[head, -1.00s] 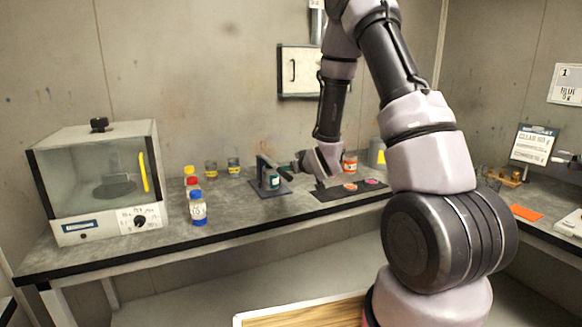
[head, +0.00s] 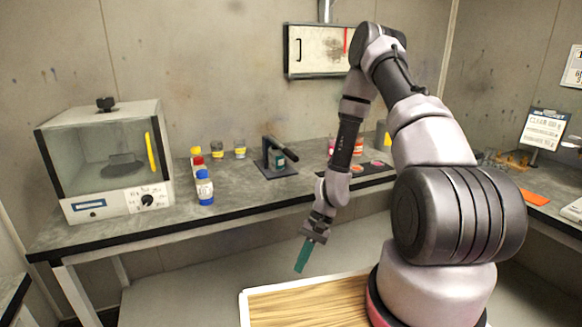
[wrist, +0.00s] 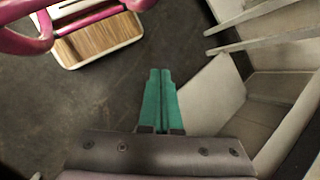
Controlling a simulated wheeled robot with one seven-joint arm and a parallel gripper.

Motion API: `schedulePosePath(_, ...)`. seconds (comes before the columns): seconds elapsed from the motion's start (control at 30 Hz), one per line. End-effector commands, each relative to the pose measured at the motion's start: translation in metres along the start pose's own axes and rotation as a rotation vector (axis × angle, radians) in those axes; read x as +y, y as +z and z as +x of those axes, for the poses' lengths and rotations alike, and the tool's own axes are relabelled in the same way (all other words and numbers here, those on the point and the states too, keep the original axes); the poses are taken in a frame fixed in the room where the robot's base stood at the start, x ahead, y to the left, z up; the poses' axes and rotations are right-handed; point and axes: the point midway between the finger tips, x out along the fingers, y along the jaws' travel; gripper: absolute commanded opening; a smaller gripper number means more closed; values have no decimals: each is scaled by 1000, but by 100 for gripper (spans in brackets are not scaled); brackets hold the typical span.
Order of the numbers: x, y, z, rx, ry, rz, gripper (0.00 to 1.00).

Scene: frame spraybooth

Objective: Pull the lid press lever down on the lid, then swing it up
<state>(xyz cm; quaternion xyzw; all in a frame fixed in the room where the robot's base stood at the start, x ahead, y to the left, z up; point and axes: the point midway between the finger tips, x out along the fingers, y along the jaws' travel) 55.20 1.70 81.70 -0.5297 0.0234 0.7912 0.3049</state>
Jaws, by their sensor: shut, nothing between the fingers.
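The lid press (head: 266,163) stands on a dark base plate on the grey bench, left of the bench's middle. Its dark lever (head: 284,149) slopes down to the right from the top of the post. A small jar with a teal label (head: 279,161) stands beneath the lever. Whether the lever touches the lid is too small to tell. My gripper (head: 302,257) has green fingers, pressed together and empty. It points down in front of the bench, well clear of the press. The shut fingers also show in the wrist view (wrist: 160,97); the press does not.
A glass-fronted cabinet (head: 103,162) stands at the bench's left. Several bottles, including a blue-capped one (head: 204,188), stand between it and the press. A dark mat (head: 352,181) with coloured discs lies right of the press. A wooden-topped tray (head: 310,302) is below my gripper.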

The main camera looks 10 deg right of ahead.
Motion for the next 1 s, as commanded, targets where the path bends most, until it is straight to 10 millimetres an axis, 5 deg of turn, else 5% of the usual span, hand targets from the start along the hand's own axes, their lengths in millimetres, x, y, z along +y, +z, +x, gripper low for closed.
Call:
schedulePosePath(0.1,-44,42,13,-247,-237,165,0)
schedulePosePath(0.23,-106,59,-3,-463,-557,342,0)
schedulePosePath(0.37,-160,40,-43,-611,-925,528,0)
schedulePosePath(0.47,-182,1,-82,-665,-1231,681,0)
schedulePosePath(0.57,-181,-50,-118,-669,-1532,844,0)
schedulePosePath(0.7,-150,-114,-150,-603,-1876,1049,0)
schedulePosePath(0.83,-120,-149,-160,-530,-2065,1178,0)
schedulePosePath(1.0,-107,-165,-165,-491,-2142,1232,0)
